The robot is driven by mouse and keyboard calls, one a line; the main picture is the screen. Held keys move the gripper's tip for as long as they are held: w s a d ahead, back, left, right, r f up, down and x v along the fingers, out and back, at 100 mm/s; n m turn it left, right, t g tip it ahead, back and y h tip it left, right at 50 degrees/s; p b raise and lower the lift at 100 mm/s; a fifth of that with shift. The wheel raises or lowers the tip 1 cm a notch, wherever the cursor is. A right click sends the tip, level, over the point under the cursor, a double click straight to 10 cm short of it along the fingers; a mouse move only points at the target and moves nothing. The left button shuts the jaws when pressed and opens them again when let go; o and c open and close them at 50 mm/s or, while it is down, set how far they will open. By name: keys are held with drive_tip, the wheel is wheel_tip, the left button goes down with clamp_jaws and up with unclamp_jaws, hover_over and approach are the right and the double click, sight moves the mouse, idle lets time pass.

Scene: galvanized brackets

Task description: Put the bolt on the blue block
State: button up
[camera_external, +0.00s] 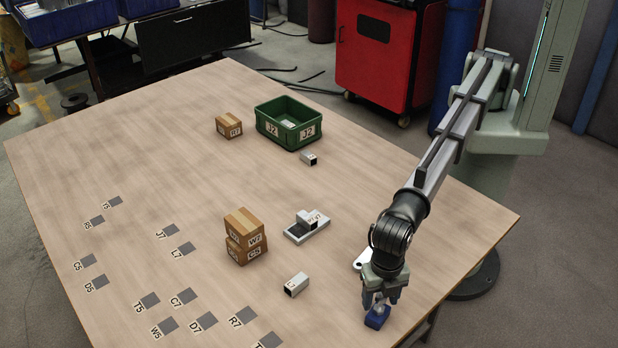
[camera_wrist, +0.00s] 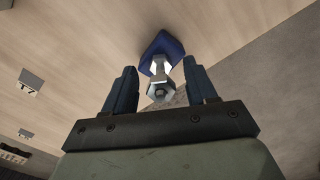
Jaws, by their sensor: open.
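The blue block (camera_external: 376,318) stands near the table's right front edge in the external view. It also shows at the top of the wrist view (camera_wrist: 163,44). The metal bolt (camera_wrist: 159,75) appears over the block in the wrist view, its hex end toward the camera. In the external view a small bright part of the bolt (camera_external: 380,306) shows at the top of the block. My gripper (camera_external: 381,299) is just above the block, pointing down. In the wrist view its open fingers (camera_wrist: 163,85) stand on either side of the bolt, with gaps visible.
A green bin (camera_external: 289,124) marked J2 holds grey parts. Stacked cardboard boxes (camera_external: 246,236), a single box (camera_external: 229,126), a bracket on a plate (camera_external: 307,226) and square tubes (camera_external: 296,285) stand on the table. Grey labelled squares mark the left side. The table edge is close to my gripper.

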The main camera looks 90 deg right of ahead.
wheel_tip(320, 180, up, 11)
drive_tip(key=shift+r, duration=0.15)
idle(0.8)
